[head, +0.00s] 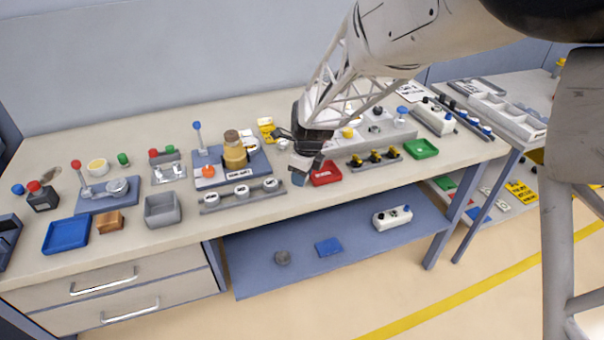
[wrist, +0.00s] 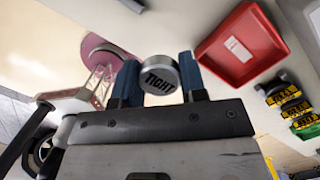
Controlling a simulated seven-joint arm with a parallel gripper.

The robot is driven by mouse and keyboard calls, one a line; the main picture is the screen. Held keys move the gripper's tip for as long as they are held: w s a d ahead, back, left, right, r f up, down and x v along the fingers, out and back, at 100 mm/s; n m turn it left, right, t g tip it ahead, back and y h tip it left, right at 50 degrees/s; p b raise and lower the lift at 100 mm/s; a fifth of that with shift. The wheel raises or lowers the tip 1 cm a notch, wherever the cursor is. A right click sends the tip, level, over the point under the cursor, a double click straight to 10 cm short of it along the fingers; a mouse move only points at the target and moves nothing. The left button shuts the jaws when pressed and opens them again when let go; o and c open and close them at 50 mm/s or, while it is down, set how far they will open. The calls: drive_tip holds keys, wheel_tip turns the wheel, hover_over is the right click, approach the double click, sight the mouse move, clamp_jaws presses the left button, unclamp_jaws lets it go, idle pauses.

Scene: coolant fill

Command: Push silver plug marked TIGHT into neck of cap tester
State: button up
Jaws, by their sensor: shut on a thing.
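The silver plug (wrist: 159,76) with TIGHT on its round face sits between the two blue fingers of my gripper (wrist: 159,82) in the wrist view. My gripper is shut on it. In the head view my gripper (head: 300,176) hangs near the bench's front edge, just left of the red tray (head: 325,173); the plug cannot be made out there. I cannot tell for sure which fixture is the cap tester. A blue-based fixture (head: 205,160) with a brass-coloured cylinder (head: 234,154) and a blue-knobbed lever stands left of my gripper.
A grey rack (head: 225,204) with round labelled pieces lies left of my gripper. A red-levered blue fixture (head: 92,204), grey bin (head: 162,210) and blue tray (head: 66,235) stand farther left. Yellow-banded black pieces (head: 374,157) and a green tray (head: 421,148) are right.

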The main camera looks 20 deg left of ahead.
drive_tip(key=shift+w, duration=0.1)
drive_tip(key=w+d+r, duration=0.2)
drive_tip(key=w+d, duration=0.2)
drive_tip(key=w, duration=0.7)
drive_tip(key=w+d+r, duration=0.3)
drive_tip(key=w+d, duration=0.1)
drive_tip(key=w, duration=0.8)
drive_tip(key=w+d+r, duration=0.3)
drive_tip(key=w, duration=0.8)
drive_tip(key=shift+w+d, duration=0.4)
drive_tip(key=shift+f, duration=0.15)
drive_tip(key=shift+f, duration=2.75)
drive_tip(key=shift+f, duration=1.25)
drive_tip(key=o, duration=1)
drive_tip(key=shift+r, duration=0.1)
